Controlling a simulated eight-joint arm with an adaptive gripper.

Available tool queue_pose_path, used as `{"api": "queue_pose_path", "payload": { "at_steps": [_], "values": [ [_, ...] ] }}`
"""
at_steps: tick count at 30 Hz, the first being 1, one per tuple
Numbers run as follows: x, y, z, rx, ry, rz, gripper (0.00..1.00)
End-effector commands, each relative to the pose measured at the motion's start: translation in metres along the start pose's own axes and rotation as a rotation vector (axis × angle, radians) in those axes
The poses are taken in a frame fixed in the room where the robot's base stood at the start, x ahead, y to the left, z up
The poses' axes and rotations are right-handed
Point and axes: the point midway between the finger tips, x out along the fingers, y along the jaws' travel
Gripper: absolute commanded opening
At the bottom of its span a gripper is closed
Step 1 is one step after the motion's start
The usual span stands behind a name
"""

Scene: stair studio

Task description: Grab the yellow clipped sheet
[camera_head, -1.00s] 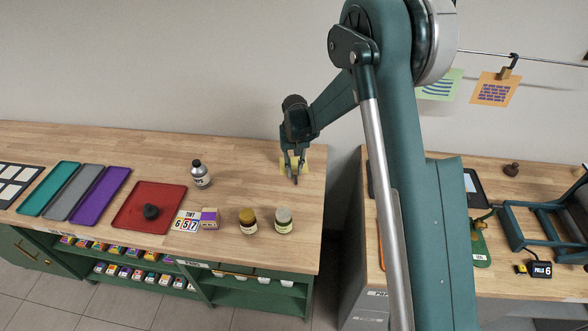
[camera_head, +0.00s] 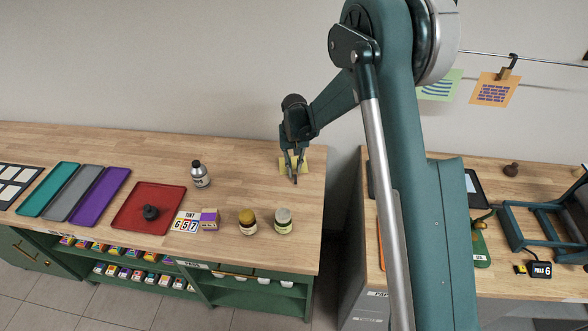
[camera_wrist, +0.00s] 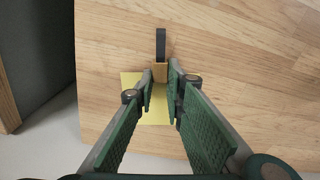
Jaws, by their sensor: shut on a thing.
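The yellow clipped sheet (camera_head: 303,164) is at the right end of the left wooden counter, partly hidden behind my fingers. In the wrist view the yellow sheet (camera_wrist: 155,116) shows between and beside my fingers. Its brown clip (camera_wrist: 160,72) with a dark hook (camera_wrist: 160,44) sits at the sheet's edge, between my fingertips. My gripper (camera_head: 294,176) points down at the sheet and is shut on the clip; its fingertips (camera_wrist: 160,80) show in the wrist view. I cannot tell whether the sheet touches the counter.
An orange sheet (camera_head: 494,92) and a green sheet (camera_head: 438,86) hang from a wall rail at right. Bottles (camera_head: 283,221), a red tray (camera_head: 148,208) and a purple tray (camera_head: 99,196) stand on the left counter. A gap separates it from the right counter. The wood around the sheet is clear.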

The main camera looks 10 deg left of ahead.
Motion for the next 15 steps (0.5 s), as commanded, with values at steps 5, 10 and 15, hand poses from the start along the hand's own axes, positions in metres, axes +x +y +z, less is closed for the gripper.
{"api": "queue_pose_path", "payload": {
  "at_steps": [5, 10, 15],
  "values": [
    [-0.015, 0.000, 0.001, 0.000, 0.000, 0.000, 0.07],
    [-0.038, 0.000, 0.001, 0.000, 0.000, 0.000, 0.07],
    [-0.063, 0.000, 0.001, 0.000, 0.000, 0.000, 0.07]
  ]
}}
